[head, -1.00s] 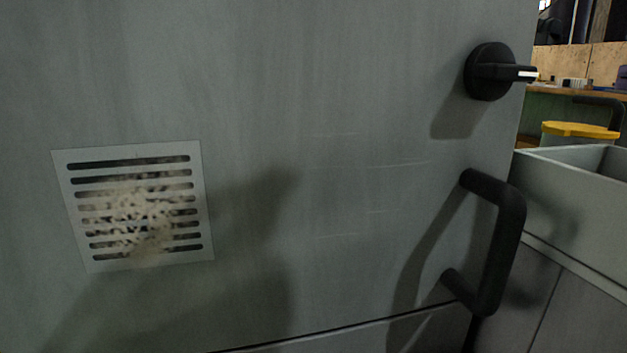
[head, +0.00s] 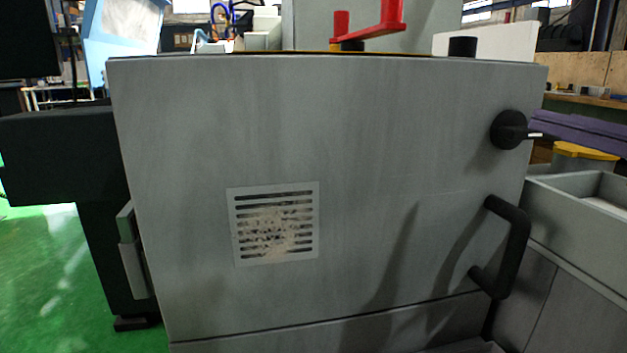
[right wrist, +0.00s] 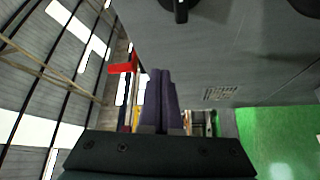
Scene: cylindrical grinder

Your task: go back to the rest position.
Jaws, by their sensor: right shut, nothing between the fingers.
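My right gripper shows at the right edge of the head view (head: 550,124) as long purple fingers, beside the cabinet's right side near the black knob (head: 508,130). In the right wrist view its two purple fingers (right wrist: 160,75) lie together, shut and empty. The grey machine cabinet (head: 390,120) fills the middle of the head view, and its grey face also shows in the right wrist view (right wrist: 240,45). My left gripper is not in either view.
The cabinet front has a slotted vent (head: 243,225) and a protruding black handle (head: 517,250). A red lever (head: 390,22) stands on top. A grey trough (head: 590,195) and a yellow-topped object (head: 585,152) are at the right. Green floor (head: 50,260) is open at the left.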

